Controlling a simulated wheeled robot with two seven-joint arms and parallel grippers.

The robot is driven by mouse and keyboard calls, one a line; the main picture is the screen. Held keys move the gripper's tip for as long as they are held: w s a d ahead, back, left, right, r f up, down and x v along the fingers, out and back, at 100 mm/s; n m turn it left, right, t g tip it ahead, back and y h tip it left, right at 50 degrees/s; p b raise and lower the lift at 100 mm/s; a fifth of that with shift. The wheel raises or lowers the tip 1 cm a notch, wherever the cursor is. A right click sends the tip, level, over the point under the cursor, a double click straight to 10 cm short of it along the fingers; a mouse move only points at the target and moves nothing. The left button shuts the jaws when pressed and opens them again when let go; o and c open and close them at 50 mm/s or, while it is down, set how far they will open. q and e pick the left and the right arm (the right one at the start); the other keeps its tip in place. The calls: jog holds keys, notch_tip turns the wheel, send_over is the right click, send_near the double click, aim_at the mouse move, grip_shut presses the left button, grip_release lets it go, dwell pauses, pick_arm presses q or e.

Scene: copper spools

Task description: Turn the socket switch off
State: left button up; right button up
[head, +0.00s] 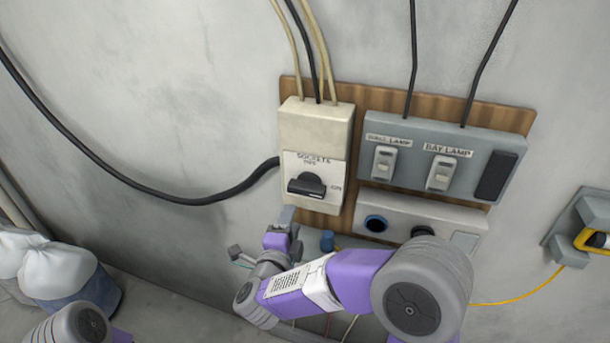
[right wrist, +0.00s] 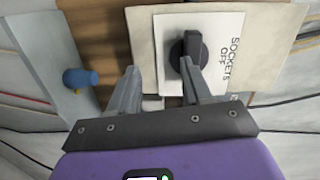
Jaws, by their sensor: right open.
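The socket switch is a black rotary knob (head: 306,185) on a cream box (head: 316,130) labelled SOCKETS. In the head view its bar lies roughly level, with its right end towards the word ON. The knob also shows in the right wrist view (right wrist: 190,48). My right gripper (head: 284,222) is open and empty, just below the cream box. In the right wrist view its fingers (right wrist: 160,78) stand apart; one tip overlaps the knob's lower end and the other is off to the left. I cannot tell whether the finger touches the knob. My left gripper is not in view.
A grey panel (head: 412,167) with two lamp switches is right of the box on a wooden board (head: 513,117). Below it a pale panel (head: 408,212) carries round sockets. A blue knob (right wrist: 80,78) is left of the fingers. Cables run along the wall; bags (head: 62,275) stand lower left.

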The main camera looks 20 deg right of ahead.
aim_at(304, 193)
notch_tip(304, 193, up, 4)
jog(key=s+m+h, duration=0.2)
jog(key=p+x, duration=0.1)
jog(key=x, duration=0.7)
jog(key=shift+d+p, duration=0.15)
jog(key=shift+p, duration=0.15)
grip_shut()
